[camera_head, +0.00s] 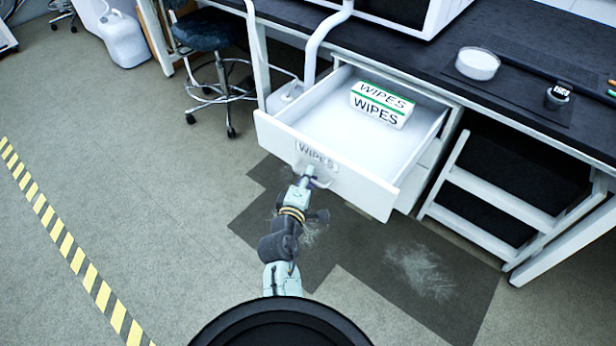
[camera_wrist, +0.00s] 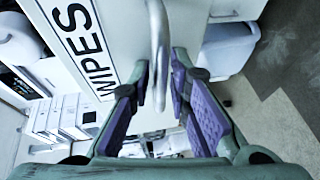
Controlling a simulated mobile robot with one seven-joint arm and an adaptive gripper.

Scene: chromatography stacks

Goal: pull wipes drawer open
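The white wipes drawer (camera_head: 378,187) is pulled well out of the bench, with its inside in view. Its front bears a WIPES label (camera_head: 317,157), which also shows on the drawer front in the wrist view (camera_wrist: 83,40). A pale bar handle (camera_wrist: 158,45) sits on the front below the label. My gripper (camera_head: 309,174) is at the handle in the head view. In the wrist view my gripper (camera_wrist: 160,85) has its purple-padded fingers on either side of the handle, apart, with small gaps seeming to show beside the bar.
A green-and-white WIPES box (camera_head: 382,104) lies in the drawer. A stool (camera_head: 212,60) stands left of the drawer, and a white step frame (camera_head: 500,200) stands right under the black bench top (camera_head: 470,40). The floor at left is clear up to a striped line (camera_head: 75,255).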

